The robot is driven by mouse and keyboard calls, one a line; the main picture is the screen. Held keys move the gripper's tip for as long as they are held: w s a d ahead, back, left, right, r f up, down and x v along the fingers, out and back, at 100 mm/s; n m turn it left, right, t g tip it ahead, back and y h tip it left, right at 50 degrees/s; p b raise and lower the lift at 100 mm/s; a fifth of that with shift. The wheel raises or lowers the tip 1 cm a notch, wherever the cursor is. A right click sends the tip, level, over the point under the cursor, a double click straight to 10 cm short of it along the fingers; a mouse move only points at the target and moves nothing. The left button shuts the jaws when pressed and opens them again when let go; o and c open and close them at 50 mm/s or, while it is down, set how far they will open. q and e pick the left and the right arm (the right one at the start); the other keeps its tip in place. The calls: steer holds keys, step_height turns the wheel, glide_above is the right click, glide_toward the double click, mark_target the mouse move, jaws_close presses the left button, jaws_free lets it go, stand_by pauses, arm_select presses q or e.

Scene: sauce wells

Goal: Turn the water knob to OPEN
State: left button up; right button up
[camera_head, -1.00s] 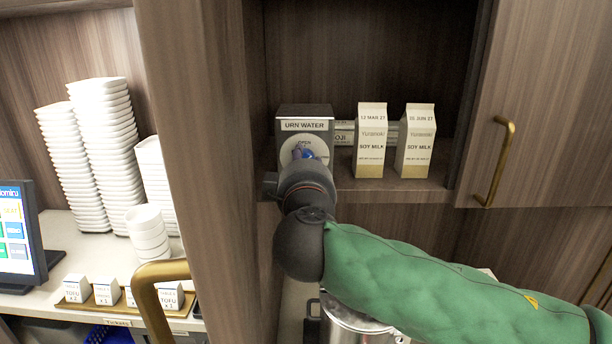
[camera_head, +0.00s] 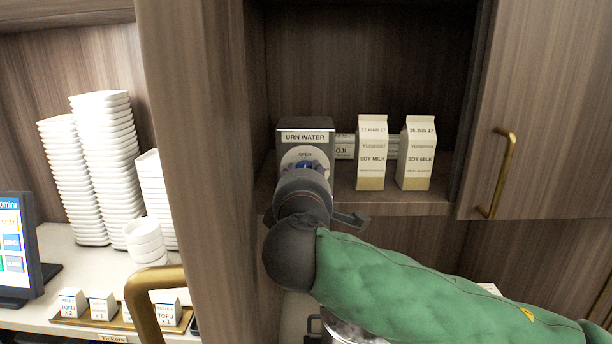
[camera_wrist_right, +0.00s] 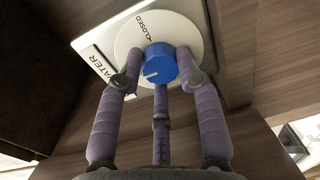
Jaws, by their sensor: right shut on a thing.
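The blue water knob (camera_head: 309,164) sits on a round white dial under the URN WATER label (camera_head: 304,137), inside the open cabinet. OPEN is printed at the top of the dial in the head view. My right gripper (camera_wrist_right: 159,82) is shut on the knob, its purple fingers around it; in the head view the wrist hides most of the knob. In the right wrist view the knob (camera_wrist_right: 160,57) shows a short white mark at its lower left, and CLOSED (camera_wrist_right: 150,28) is printed above it. My left gripper is out of view.
Two soy milk cartons (camera_head: 372,154) stand on the shelf right of the urn box. A cabinet door (camera_head: 190,200) with a brass handle stands left of my arm. A metal pot (camera_head: 345,331) is partly hidden below my arm. Stacked white dishes (camera_head: 105,165) stand far left.

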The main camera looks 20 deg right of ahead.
steer(key=shift+a+n, duration=0.1)
steer(key=shift+n, duration=0.3)
steer(key=o, duration=1.1)
steer(key=shift+o, duration=0.2)
steer(key=shift+w+a, duration=0.1)
steer(key=shift+a, duration=0.05)
